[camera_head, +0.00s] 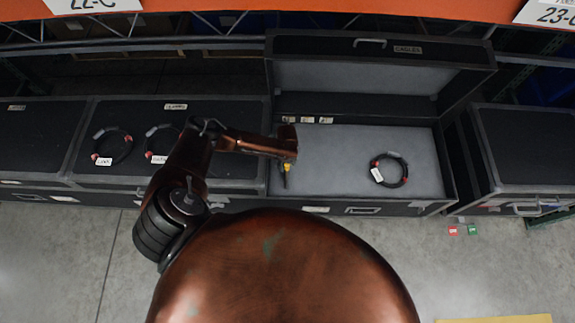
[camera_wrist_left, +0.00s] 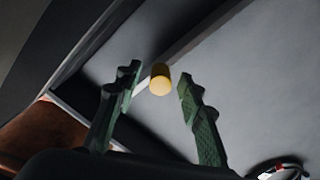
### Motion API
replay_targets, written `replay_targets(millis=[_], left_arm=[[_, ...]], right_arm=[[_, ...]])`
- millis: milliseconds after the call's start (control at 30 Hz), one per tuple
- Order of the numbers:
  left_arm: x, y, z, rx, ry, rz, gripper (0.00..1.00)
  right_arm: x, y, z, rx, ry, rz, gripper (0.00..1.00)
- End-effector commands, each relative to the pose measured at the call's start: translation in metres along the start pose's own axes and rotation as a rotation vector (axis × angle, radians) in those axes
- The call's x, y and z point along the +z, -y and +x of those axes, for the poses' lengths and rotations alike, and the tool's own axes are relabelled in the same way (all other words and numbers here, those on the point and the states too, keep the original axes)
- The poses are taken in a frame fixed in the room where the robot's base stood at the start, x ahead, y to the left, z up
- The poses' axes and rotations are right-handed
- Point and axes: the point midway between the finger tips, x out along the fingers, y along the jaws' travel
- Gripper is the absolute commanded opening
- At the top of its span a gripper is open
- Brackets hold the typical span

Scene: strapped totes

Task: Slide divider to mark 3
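An open black case labelled CABLES (camera_head: 448,165) has a grey-lined interior. My left gripper (camera_head: 285,180) reaches into its left end, pointing down. In the left wrist view, my left gripper (camera_wrist_left: 158,88) is open, with a green finger on each side of a yellow round knob (camera_wrist_left: 160,79). The knob appears between the fingertips; I see no finger touching it. A thin dark strip, apparently the divider (camera_wrist_left: 196,38), runs by the knob across the grey lining. In the head view the arm hides most of that end. Small white labels (camera_head: 307,120) line the back wall; their marks are unreadable.
A coiled black cable (camera_head: 404,170) with a white tag lies inside the case at right. Closed black cases stand on both sides, with coiled cables (camera_head: 130,150) on the left one. Red (camera_head: 452,231) and green (camera_head: 472,230) tags show in front at right. The case's middle floor is clear.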

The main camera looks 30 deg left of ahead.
Motion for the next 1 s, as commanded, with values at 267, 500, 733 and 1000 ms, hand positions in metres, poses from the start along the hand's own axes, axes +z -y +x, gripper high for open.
replay_targets(millis=[267,500,733,1000], left_arm=[[0.0005,0.0002,0.0062,0.000,0.001,0.000,0.36],[0.0002,0.0004,0.0060,-0.001,0.001,0.000,0.26],[0.0001,0.0003,0.0060,-0.001,0.000,0.000,0.10],[0.0001,0.0001,0.0061,0.000,0.000,-0.001,0.00]], right_arm=[[0.0006,0.0001,0.0016,0.000,0.001,0.000,0.36],[0.0006,0.0000,0.0015,0.000,0.001,0.000,0.36],[0.0007,0.0001,0.0016,0.000,0.001,0.000,0.36],[0.0007,0.0001,0.0016,0.000,0.001,0.000,0.36]])
